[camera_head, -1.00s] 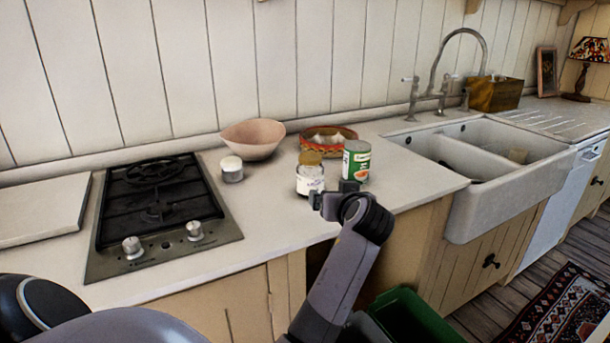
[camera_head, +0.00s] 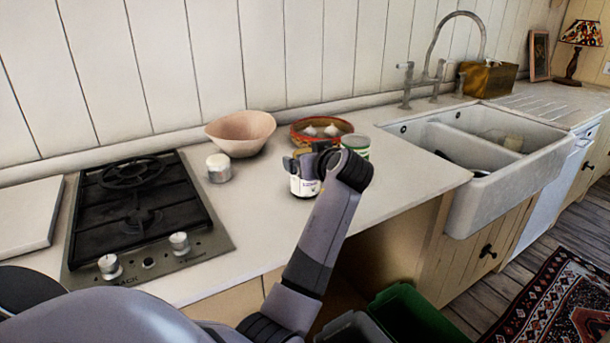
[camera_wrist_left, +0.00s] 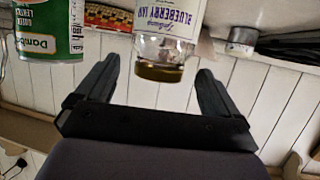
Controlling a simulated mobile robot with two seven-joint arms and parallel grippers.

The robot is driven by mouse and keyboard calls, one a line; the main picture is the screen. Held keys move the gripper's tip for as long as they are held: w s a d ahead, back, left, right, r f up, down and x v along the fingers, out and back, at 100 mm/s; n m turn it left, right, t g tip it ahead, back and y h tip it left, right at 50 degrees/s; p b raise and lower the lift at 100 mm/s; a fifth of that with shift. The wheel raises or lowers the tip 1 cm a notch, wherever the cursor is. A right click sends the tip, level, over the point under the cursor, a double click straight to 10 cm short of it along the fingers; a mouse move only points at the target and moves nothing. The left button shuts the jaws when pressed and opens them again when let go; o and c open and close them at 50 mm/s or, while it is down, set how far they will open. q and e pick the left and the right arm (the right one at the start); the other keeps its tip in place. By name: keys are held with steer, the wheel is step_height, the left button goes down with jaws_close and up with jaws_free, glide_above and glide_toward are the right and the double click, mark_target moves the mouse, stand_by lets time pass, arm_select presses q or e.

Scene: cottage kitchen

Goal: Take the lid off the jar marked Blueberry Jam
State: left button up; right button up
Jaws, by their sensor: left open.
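The Blueberry Jam jar (camera_head: 303,187) stands upright on the worktop, its white label facing out. In the left wrist view the jar (camera_wrist_left: 167,30) appears upside down, its label readable as "Blueberry". Its brownish-gold lid (camera_wrist_left: 159,73) is on the jar in that view. My left gripper (camera_head: 303,161) is at the top of the jar and hides the lid in the head view. In the left wrist view the left gripper (camera_wrist_left: 158,68) is open, with one finger on each side of the lid and a gap to each. My right gripper is not seen.
A green and white can (camera_head: 357,144) stands close to the right of the jar, partly behind my wrist. A patterned bowl (camera_head: 345,128) with white bulbs is behind. A pink bowl (camera_head: 240,133), a small white pot (camera_head: 219,168) and the hob (camera_head: 140,210) are left.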

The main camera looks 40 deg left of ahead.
arm_select(q)
steer(key=shift+x, duration=1.75)
steer(key=c, duration=1.6)
steer(key=shift+o, duration=0.2)
steer(key=shift+r, duration=0.1)
step_height(320, 180, up, 20)
